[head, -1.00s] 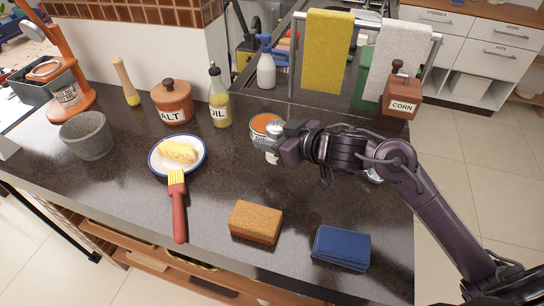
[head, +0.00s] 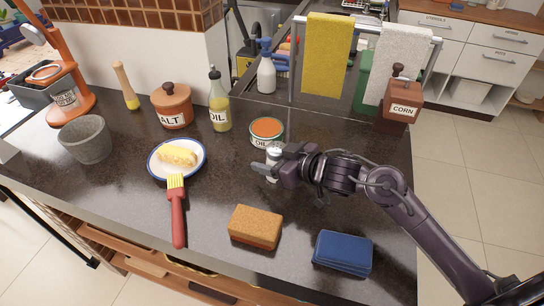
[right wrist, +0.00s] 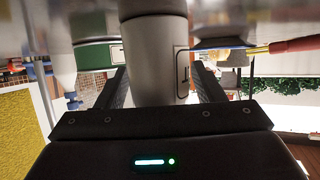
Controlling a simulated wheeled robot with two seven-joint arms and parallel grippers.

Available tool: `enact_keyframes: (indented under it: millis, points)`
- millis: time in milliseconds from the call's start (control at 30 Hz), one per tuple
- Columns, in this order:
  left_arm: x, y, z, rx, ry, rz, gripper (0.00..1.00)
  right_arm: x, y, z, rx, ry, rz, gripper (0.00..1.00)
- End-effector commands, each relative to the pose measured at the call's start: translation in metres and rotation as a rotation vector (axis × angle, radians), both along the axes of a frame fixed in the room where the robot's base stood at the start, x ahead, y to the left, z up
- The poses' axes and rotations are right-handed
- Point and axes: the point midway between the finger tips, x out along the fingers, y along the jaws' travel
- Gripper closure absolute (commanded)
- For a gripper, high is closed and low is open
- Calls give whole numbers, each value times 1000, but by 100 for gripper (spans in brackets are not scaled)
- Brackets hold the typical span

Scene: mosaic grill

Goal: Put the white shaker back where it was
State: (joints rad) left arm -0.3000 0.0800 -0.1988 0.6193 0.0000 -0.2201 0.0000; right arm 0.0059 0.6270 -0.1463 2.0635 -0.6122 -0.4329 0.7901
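The white shaker (head: 273,157) is upright on the right side of the dark counter, just in front of the orange-topped can. My right gripper (head: 268,169) is around it, with one finger in front hiding part of its body. In the right wrist view the shaker (right wrist: 155,60) fills the space between the two fingers, and the gripper looks shut on it. Its base is at or very close to the counter; I cannot tell if it touches. My left gripper is not in view.
The can (head: 266,129) stands close behind the shaker. An oil bottle (head: 219,105), salt jar (head: 172,108) and plate (head: 155,172) with a brush (head: 177,215) lie to the left.

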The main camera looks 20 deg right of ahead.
Motion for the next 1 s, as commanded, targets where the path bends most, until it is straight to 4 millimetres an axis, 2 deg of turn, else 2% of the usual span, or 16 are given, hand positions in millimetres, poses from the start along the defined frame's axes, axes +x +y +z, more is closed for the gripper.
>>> enact_keyframes:
  millis: [367, 467, 800, 1000]
  points:
    - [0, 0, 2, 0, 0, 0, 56, 0, 0, 5, -2, -1, 0, 34]
    - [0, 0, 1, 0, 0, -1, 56, -10, -7, 7, -2, 1, -1, 34]
    - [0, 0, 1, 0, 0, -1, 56, -62, -41, 32, -3, 3, -1, 34]
    - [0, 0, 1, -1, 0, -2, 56, -82, -54, 43, 1, 2, -2, 34]
